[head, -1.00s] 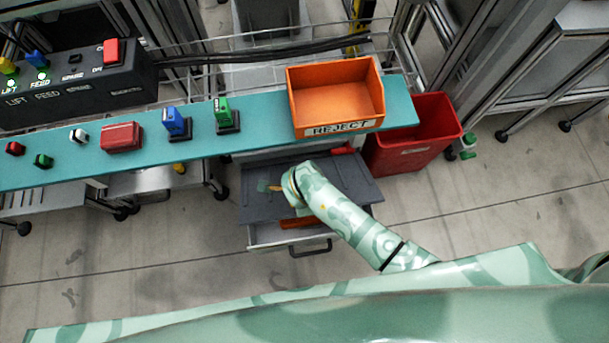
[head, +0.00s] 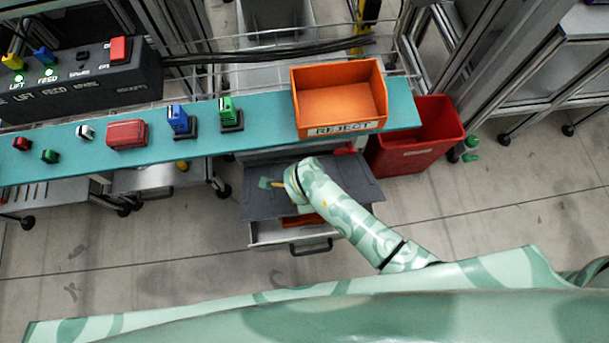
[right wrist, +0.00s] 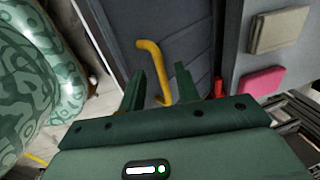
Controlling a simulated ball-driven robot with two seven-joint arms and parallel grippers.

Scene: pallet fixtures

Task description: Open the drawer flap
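The drawer (head: 268,234) sticks out below the teal shelf, with a dark grey handle bar (head: 311,247) on its front. A dark grey flap (head: 262,205) covers most of its top, and something orange-red shows under the flap's front edge. My right arm reaches over the flap from the right and hides part of it. In the right wrist view, a bent yellow handle (right wrist: 155,62) stands on the dark panel. My right gripper (right wrist: 160,75) is open, its two fingers apart on either side of the handle's lower part, with visible gaps. My left gripper is out of view.
The teal shelf (head: 260,139) overhangs the drawer's back and carries an orange REJECT bin (head: 340,95), a red box (head: 127,134) and small coloured parts. A red bin (head: 420,138) stands to the drawer's right. The floor in front of the drawer is clear.

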